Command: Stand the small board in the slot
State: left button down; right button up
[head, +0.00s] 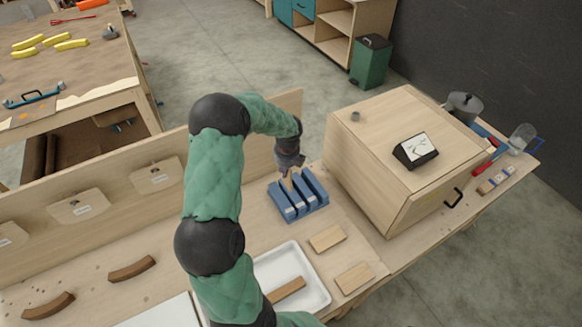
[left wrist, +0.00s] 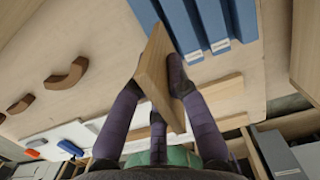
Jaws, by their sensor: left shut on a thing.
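My left gripper (head: 290,170) is shut on a small light-wood board (head: 288,184), just over the back left part of the blue slotted rack (head: 318,212). In the left wrist view, the purple fingers of the gripper (left wrist: 155,90) pinch the board (left wrist: 153,62) from both sides, and its far end overlaps the edge of the blue rack (left wrist: 147,14). The board looks tilted there. I cannot tell whether its lower edge is inside a slot. The rack has several parallel slots with white labels on the front. My right gripper is not in view.
Two flat wooden boards (head: 327,239) (head: 354,277) lie in front of the rack. A white tray (head: 320,299) holds a brown strip. A large wooden cabinet (head: 370,190) stands close on the right. Curved brown pieces (head: 132,269) lie at the left by a low back panel.

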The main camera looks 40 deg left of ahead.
aim_at(285, 183)
pick_arm(q)
jog(key=shift+f, duration=0.15)
jog(key=shift+f+b, duration=2.15)
jog(key=shift+f, duration=0.3)
jog(key=shift+f+b, duration=0.8)
jog(key=shift+f, duration=0.55)
jog(key=shift+f+b, duration=0.65)
jog(key=shift+f, duration=0.75)
jog(key=c, duration=1.2)
grip_release()
jog(key=shift+o, duration=0.2)
jog(key=shift+r, duration=0.1)
notch_tip(285, 183, up, 12)
jog(key=d, duration=0.1)
jog(key=shift+s+d, duration=0.3)
jog(key=shift+d, duration=0.05)
